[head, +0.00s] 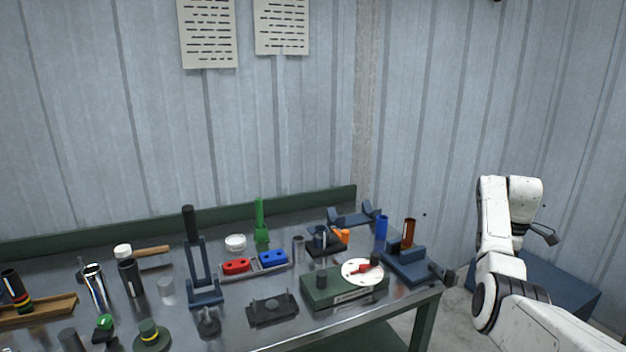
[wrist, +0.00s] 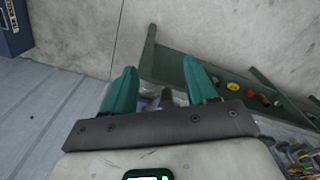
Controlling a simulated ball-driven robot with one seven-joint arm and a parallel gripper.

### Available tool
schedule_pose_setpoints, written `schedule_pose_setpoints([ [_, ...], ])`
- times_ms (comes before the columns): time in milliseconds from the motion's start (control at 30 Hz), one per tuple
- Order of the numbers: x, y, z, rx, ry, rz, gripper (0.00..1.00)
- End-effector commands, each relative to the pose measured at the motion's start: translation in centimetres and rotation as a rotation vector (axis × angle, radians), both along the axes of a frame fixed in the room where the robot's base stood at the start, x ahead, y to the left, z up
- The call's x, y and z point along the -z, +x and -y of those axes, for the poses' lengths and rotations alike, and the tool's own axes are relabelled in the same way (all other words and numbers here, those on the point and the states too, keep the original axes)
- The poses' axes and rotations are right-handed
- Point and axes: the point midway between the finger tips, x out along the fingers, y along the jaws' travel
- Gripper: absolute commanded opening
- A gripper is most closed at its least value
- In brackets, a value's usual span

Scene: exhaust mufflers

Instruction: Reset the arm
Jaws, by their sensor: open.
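My gripper (wrist: 160,82) shows in the wrist view with two teal fingers spread apart and nothing between them. In the head view my white arm is folded up at the right, off the right end of the workbench (head: 425,318). Only a small dark part of the arm's end shows there, so the fingers cannot be made out in that view. The gripper is clear of everything on the bench.
The metal bench top carries a red block (head: 236,266), a blue block (head: 273,259), a green box with a white disc (head: 350,270), a blue fixture (head: 408,266) and several cylinders. A blue box (head: 575,285) stands behind my arm. Corrugated walls close off the back.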

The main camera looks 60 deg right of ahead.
Motion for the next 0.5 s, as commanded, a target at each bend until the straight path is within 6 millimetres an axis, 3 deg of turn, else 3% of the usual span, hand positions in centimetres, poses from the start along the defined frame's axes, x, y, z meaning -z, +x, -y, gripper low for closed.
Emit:
schedule_pose_setpoints([
  [267,3.7,5.0,-2.9,0.010,-0.009,-0.007,0.57],
  [367,5.6,7.4,-4.7,0.014,-0.014,-0.010,0.57],
  [500,9.0,11.7,-8.8,0.018,-0.023,-0.014,0.57],
])
